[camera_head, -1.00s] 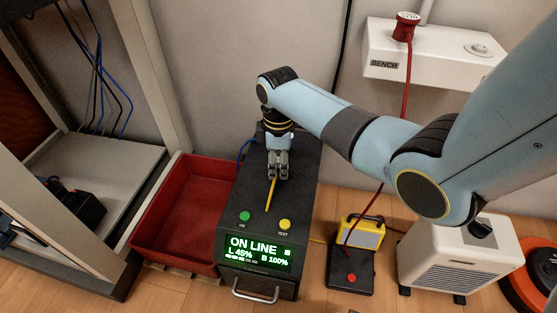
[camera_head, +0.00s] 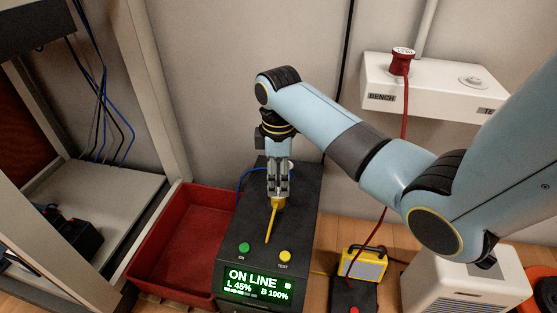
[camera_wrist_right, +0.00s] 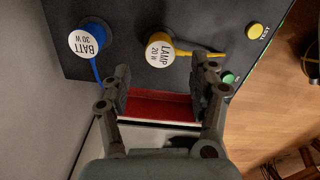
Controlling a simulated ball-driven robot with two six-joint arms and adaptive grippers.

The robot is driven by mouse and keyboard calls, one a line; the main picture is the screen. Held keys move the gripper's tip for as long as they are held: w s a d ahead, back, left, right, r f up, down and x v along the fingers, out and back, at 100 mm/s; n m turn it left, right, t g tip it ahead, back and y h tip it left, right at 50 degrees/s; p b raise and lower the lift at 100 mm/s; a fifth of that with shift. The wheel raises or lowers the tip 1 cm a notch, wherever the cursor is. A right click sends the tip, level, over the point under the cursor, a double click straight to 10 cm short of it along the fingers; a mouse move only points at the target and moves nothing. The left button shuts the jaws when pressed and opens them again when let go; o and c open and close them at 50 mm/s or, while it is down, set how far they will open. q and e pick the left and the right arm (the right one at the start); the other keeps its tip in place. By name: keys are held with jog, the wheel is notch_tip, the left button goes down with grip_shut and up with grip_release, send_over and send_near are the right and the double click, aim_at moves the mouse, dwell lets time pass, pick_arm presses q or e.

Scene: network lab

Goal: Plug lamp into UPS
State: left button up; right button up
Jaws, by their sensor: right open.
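The UPS (camera_head: 301,225) is a dark box with a lit ON LINE display, in the middle of the head view. The yellow lamp plug (camera_head: 278,203), with its white LAMP 20 W label, stands on the UPS top; it also shows in the right wrist view (camera_wrist_right: 160,51). Its yellow cord runs over the top toward the front. My right gripper (camera_head: 278,193) is open just above the plug, its fingertips (camera_wrist_right: 164,66) spread and nothing held between them. A yellow lamp (camera_head: 363,264) stands on the floor right of the UPS. My left gripper is out of view.
A blue BATT 30 W plug (camera_wrist_right: 86,43) stands beside the lamp plug on the UPS. A red bin (camera_head: 180,245) is left of the UPS. A white BENCH outlet box (camera_head: 425,90) on the wall holds a red plug (camera_head: 402,60), whose cord hangs down right of the UPS.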

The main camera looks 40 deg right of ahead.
notch_tip(320, 180, up, 5)
jog(key=shift+r, duration=0.15)
dwell(0.5)
